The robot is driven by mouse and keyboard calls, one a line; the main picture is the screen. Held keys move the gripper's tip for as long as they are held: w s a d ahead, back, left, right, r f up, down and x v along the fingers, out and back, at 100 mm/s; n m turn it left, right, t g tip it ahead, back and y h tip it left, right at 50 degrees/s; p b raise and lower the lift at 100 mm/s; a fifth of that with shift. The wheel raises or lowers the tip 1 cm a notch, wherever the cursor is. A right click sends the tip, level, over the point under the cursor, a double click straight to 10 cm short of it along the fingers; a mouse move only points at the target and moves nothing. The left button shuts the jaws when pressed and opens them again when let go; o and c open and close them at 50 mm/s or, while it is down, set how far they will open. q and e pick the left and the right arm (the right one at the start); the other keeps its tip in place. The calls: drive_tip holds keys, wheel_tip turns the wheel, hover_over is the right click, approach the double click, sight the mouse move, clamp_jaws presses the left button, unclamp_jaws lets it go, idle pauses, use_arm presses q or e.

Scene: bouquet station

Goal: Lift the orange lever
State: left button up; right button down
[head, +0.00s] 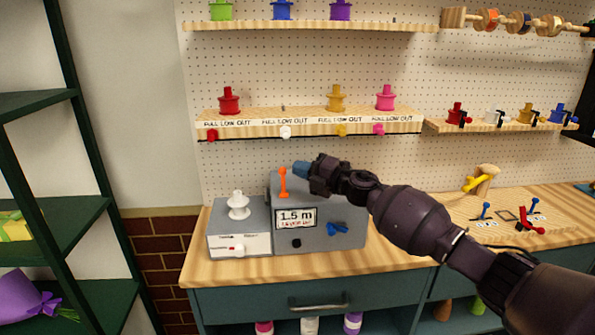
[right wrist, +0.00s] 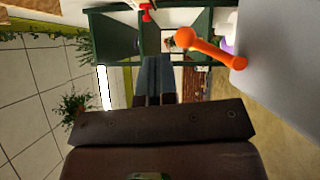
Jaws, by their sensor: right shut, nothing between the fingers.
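The orange lever (head: 283,182) stands roughly upright at the upper left of the grey box (head: 342,217) on the workbench. The box has a label reading "1.5 m", a blue knob (head: 337,229) and a black knob (head: 296,243). My right gripper (head: 301,169) is shut and empty, its bluish fingertips just to the right of the lever's top in the head view. In the right wrist view the lever (right wrist: 207,47) lies right of the shut fingers (right wrist: 153,80), with a visible gap. My left gripper is not in view.
A lighter grey box (head: 229,243) with a white spool (head: 238,205) stands left of the grey box. Shelves with coloured spools (head: 336,98) hang on the pegboard behind. A dark green rack (head: 55,210) stands at the left. Wooden bench top (head: 400,262) is bare in front.

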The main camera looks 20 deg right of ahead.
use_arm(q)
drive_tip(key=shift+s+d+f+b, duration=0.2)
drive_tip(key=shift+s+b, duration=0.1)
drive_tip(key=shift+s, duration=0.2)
use_arm(e)
drive_tip(key=s+d+r, duration=0.5)
drive_tip(key=s+d, duration=0.2)
drive_tip(key=d, duration=0.1)
drive_tip(key=shift+s, duration=0.25)
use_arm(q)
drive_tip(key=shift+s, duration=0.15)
